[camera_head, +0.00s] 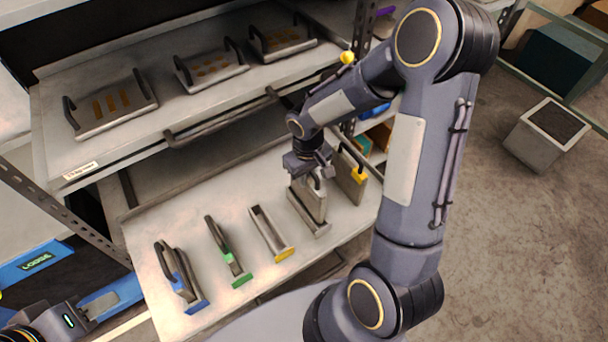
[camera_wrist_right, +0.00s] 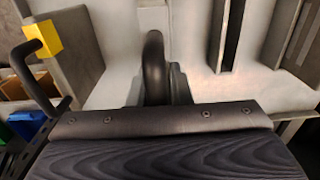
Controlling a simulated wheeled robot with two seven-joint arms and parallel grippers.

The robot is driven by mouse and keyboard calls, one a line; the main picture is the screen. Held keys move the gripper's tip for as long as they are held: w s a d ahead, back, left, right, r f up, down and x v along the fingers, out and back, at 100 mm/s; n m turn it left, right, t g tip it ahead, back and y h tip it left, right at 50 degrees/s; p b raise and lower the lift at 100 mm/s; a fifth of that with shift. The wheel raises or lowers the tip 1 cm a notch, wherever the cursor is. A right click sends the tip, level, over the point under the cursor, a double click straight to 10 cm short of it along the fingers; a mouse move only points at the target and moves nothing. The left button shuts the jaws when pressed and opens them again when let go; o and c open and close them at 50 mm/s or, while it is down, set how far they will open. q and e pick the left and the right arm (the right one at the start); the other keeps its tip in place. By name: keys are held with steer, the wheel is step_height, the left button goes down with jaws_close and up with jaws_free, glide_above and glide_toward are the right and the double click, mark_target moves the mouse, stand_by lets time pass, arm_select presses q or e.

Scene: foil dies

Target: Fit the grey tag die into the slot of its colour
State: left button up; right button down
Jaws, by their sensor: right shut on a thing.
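The grey die (camera_head: 313,203) is an upright grey plate. My right gripper (camera_head: 315,172) is shut on its dark handle, also seen in the right wrist view (camera_wrist_right: 154,65). The die stands at the grey slot holder (camera_head: 313,228), its lower edge within or right over the opening. I cannot tell how deep it sits. The fingertips are hidden in the wrist view. Part of my left arm shows at the lower left, with its gripper end (camera_head: 84,312) unclear.
The yellow-tag die (camera_head: 348,180) stands close right of the grey die. The yellow-marked slot (camera_head: 266,232) is empty. The upper shelf (camera_head: 160,130) carries several handled plates.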

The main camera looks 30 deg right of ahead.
mark_target(307, 188)
steer(key=shift+w+f+b, duration=0.1)
steer(key=shift+f+b, duration=0.2)
steer(key=shift+f, duration=2.35)
steer(key=shift+f, duration=0.1)
steer(key=c, duration=1.3)
jaws_free()
